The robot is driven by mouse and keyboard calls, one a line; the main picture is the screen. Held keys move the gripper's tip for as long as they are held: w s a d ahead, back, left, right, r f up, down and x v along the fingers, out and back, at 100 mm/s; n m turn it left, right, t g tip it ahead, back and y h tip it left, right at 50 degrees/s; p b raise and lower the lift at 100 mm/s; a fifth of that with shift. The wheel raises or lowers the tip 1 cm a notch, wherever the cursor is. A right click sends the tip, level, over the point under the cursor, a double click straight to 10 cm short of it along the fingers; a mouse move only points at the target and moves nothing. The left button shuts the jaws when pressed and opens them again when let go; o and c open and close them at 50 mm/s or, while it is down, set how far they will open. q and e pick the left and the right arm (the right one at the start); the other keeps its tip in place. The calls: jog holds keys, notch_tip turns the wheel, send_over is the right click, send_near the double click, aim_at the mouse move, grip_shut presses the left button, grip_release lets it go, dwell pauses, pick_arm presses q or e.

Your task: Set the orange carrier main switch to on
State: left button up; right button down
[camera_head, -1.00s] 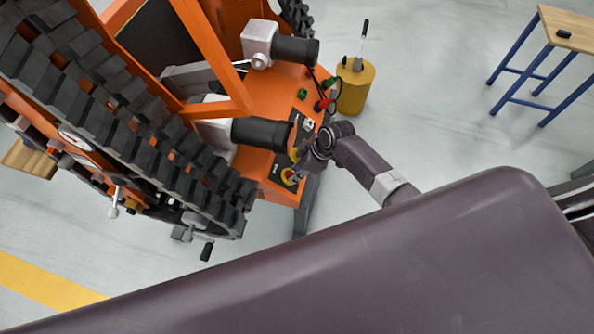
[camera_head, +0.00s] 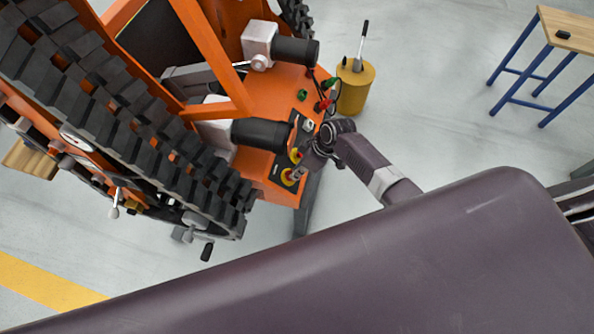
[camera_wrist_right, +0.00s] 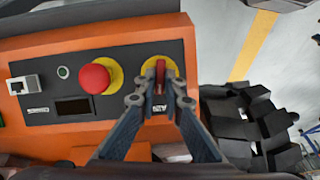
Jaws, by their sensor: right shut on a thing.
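The orange carrier (camera_head: 262,95) fills the left of the head view. Its dark control panel (camera_wrist_right: 35,70) faces my right wrist camera. The main switch (camera_wrist_right: 160,67) has a red handle on a yellow disc at the panel's right end. Its yellow disc also shows in the head view (camera_head: 288,177). My right gripper (camera_wrist_right: 160,92) has its fingertips on both sides of the red handle, shut on it. The handle looks upright in the wrist view; its lower part is partly hidden by the fingers. The right gripper also shows in the head view (camera_head: 302,168). My left gripper is not seen.
A red mushroom button (camera_wrist_right: 95,78) on a yellow disc sits just left of the switch. Black tracks (camera_wrist_right: 250,115) stand to the right. A yellow drum (camera_head: 357,88) with tools stands behind my right wrist. A wooden table (camera_head: 568,25) is far right; the floor between is clear.

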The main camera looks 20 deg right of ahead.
jog(key=m, duration=0.3)
jog(key=shift+w+d+g+y, duration=0.1)
jog(key=shift+w+g+y, duration=0.05)
jog(key=shift+g+y, duration=0.2)
jog(key=m, duration=0.2)
jog(key=m+y, duration=0.1)
jog(key=m, duration=0.1)
jog(key=shift+d+f+g+y, duration=0.1)
jog(key=shift+g+y, duration=0.15)
jog(key=m, duration=0.2)
jog(key=m+y+b, duration=0.1)
jog(key=m, duration=0.1)
jog(key=shift+d+f+m, duration=0.1)
jog(key=shift+d+m, duration=0.1)
jog(key=shift+m, duration=0.1)
jog(key=shift+m+y, duration=0.6)
jog(key=shift+m, duration=1)
jog(key=shift+f, duration=0.1)
jog(key=c, duration=2)
grip_release()
jog(key=shift+c, duration=0.2)
jog(key=shift+d, duration=0.15)
